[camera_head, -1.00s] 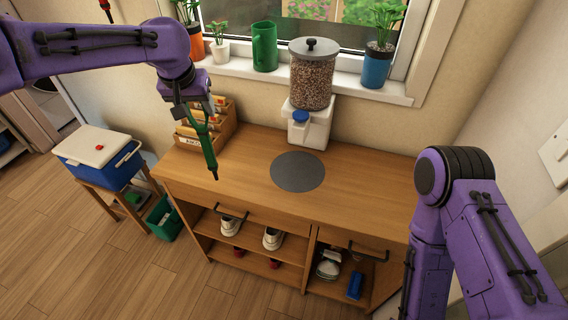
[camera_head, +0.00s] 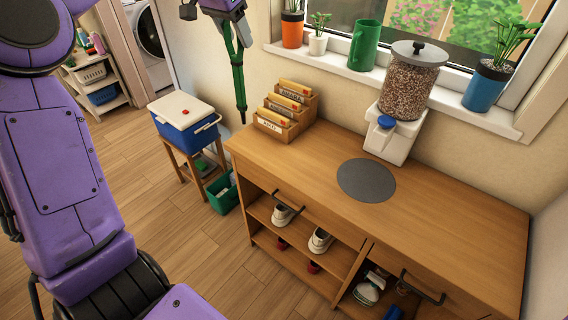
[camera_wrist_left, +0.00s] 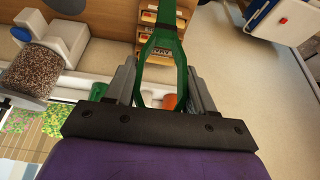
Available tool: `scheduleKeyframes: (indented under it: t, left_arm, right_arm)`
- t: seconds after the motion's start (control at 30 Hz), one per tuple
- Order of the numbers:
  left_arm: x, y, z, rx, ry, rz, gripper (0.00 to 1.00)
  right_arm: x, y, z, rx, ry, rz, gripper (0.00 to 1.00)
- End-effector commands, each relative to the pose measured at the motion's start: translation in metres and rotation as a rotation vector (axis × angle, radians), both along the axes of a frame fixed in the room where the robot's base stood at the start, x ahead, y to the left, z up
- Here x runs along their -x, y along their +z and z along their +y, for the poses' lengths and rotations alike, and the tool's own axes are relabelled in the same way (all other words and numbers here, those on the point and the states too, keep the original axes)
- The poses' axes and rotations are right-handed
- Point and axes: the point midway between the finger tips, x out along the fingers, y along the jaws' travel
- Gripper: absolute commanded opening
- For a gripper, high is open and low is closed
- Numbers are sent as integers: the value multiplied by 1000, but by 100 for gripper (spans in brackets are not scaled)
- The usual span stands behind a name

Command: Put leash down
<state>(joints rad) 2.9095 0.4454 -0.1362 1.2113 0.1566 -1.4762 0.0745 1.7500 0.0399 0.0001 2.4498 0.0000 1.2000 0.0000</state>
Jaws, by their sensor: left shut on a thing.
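My left gripper (camera_head: 222,8) is at the top of the head view, partly cut off by the frame edge. It is shut on a green leash (camera_head: 238,75), which hangs down long and narrow to the left of the letter sorter. In the left wrist view, the gripper's fingers (camera_wrist_left: 160,68) sit on either side of the leash's forked green loop (camera_wrist_left: 163,45). The leash's lower end appears clear of the wooden cabinet (camera_head: 430,205), near its back left corner. My right gripper is not in view.
A wooden letter sorter (camera_head: 287,112) stands on the cabinet's left end. A food dispenser (camera_head: 408,85) and a grey round mat (camera_head: 366,181) are further right. A blue cooler (camera_head: 184,121) stands on a stool at left. The cabinet top between sorter and mat is bare.

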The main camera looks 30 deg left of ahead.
Motion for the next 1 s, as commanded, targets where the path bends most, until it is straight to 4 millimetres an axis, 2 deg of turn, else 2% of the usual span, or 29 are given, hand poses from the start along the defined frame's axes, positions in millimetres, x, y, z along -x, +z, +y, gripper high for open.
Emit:
scheduleKeyframes:
  t: [0.07, 0.17, 0.47, 0.5, 0.6, 0.83, 1.0]
  left_arm:
    - [9, 2, 14, 7, -13, -4, 6]
    - [9, 0, 13, 8, -24, -1, 6]
    - [-32, -37, -61, 6, -25, 2, 6]
    - [-36, -50, -67, 7, -24, 4, 6]
    - [-44, -70, -82, 8, -22, 2, 6]
    - [-55, -96, -101, 7, -22, 1, 6]
    - [-55, -123, -101, 8, -22, -1, 6]
  right_arm:
    - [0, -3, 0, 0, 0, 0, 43]
    - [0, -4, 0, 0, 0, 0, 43]
    - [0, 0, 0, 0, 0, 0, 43]
    - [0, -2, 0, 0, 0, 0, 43]
    - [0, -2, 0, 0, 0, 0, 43]
    - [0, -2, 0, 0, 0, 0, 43]
    - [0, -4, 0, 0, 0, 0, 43]
